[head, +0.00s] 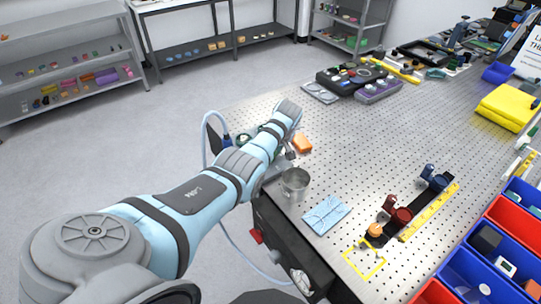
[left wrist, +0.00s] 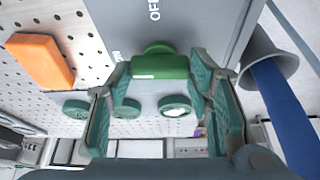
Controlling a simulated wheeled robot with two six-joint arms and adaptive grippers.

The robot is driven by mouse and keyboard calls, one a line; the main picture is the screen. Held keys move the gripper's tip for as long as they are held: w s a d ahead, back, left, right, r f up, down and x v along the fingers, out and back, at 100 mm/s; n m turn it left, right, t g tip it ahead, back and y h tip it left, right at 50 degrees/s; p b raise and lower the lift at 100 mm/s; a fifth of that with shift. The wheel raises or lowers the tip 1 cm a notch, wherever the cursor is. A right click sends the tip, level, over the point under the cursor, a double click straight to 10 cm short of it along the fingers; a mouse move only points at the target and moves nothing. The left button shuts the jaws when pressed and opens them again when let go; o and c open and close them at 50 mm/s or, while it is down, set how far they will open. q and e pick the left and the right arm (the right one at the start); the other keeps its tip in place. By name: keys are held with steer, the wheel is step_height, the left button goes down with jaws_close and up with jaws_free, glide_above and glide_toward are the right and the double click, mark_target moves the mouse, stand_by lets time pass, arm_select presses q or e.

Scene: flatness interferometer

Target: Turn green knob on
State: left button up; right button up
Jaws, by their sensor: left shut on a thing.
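The green knob (left wrist: 160,66) shows in the left wrist view, in front of a grey panel (left wrist: 195,25) with the letters "OFF" partly visible. My left gripper (left wrist: 160,75) has its two teal fingers on either side of the knob and is shut on it. In the head view my left arm reaches to the left edge of the perforated table, and the arm hides the knob and most of the gripper. Which way the knob is turned I cannot tell. My right gripper is not in view.
An orange block (head: 302,143) lies beside my left wrist; it also shows in the left wrist view (left wrist: 40,60). A metal cup (head: 295,182) and a blue cloth (head: 325,214) are nearer on the table (head: 390,140). A blue-handled tool (left wrist: 280,100) stands close right of my gripper.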

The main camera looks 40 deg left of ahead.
arm_select(q)
steer(key=shift+n+b, duration=0.3)
steer(key=shift+n, duration=0.1)
steer(key=o, duration=1.1)
steer(key=shift+o, duration=0.2)
steer(key=v, duration=1.2)
steer(key=shift+w+d, duration=0.2)
steer(key=shift+a, duration=0.1)
